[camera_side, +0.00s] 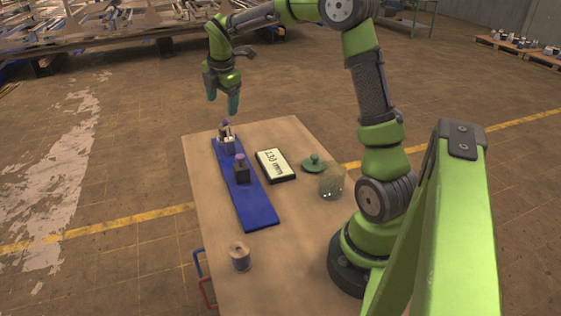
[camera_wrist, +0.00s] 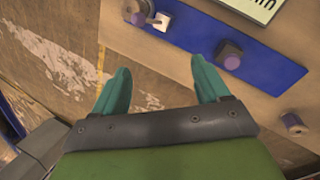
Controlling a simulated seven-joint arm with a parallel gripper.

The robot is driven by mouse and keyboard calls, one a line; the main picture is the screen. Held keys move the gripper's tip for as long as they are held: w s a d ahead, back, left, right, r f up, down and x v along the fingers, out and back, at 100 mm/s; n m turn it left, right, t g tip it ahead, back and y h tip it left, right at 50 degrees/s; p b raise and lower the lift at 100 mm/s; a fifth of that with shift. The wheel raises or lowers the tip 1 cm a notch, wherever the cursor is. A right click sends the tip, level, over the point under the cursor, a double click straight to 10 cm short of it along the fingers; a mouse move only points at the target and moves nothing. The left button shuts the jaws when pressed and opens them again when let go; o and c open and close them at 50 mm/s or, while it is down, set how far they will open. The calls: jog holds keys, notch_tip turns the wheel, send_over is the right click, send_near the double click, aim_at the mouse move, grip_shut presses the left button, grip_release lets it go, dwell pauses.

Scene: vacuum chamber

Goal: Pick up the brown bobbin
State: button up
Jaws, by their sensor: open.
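The bobbin (camera_side: 240,257) stands upright near the front left of the table in the side view. It has brown ends and a greyish-purple middle. In the wrist view the bobbin (camera_wrist: 292,124) shows at the right edge, outside the fingers. My gripper (camera_side: 222,98) is open and empty, high above the far end of the table, well away from the bobbin. Its two teal fingers (camera_wrist: 160,66) are spread apart in the wrist view, with nothing between them.
A blue panel (camera_side: 262,215) carries a purple-topped dark knob (camera_side: 241,172) and a switch (camera_side: 226,140). Right of it are a display (camera_side: 275,166), a green lid (camera_side: 314,162) and a glass vessel (camera_side: 331,183). Blue and red loops (camera_side: 205,290) stick out at the table's left edge.

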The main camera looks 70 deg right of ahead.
jog(key=w+d+r+n, duration=0.2)
jog(key=w+d+n, duration=0.15)
jog(key=n, duration=0.45)
jog(key=n+h, duration=0.1)
jog(key=n, duration=0.2)
send_near(224, 126)
jog(key=x, duration=0.7)
jog(key=shift+w+d+f, duration=0.15)
jog(key=shift+d+f, duration=0.05)
jog(key=shift+f, duration=0.15)
jog(key=c, duration=1.2)
jog(key=shift+r, duration=0.1)
